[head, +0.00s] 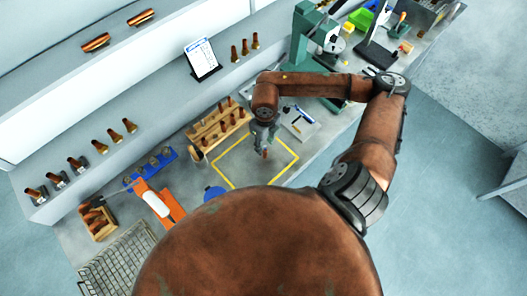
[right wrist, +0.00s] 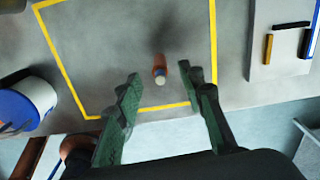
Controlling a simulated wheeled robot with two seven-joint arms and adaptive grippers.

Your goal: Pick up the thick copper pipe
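A short copper-coloured pipe (right wrist: 159,68) with a pale end facing the camera is inside the yellow square outlined on the grey bench. In the right wrist view it appears between the green fingers of my right gripper (right wrist: 163,76), with a gap on each side. The fingers are open, and I cannot tell how far beyond the tips the pipe is. In the head view my right gripper (head: 264,142) points down over the yellow square (head: 229,183), and the pipe's reddish body (head: 265,154) shows just below it. My left gripper is not in view.
A wooden rack (head: 219,126) with copper pieces stands close behind the gripper. A white tray (head: 300,122) with small tools lies to its right. A blue-and-white container (right wrist: 22,108) stands left of the square. A wire basket (head: 118,258) and orange tool (head: 160,203) are further left.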

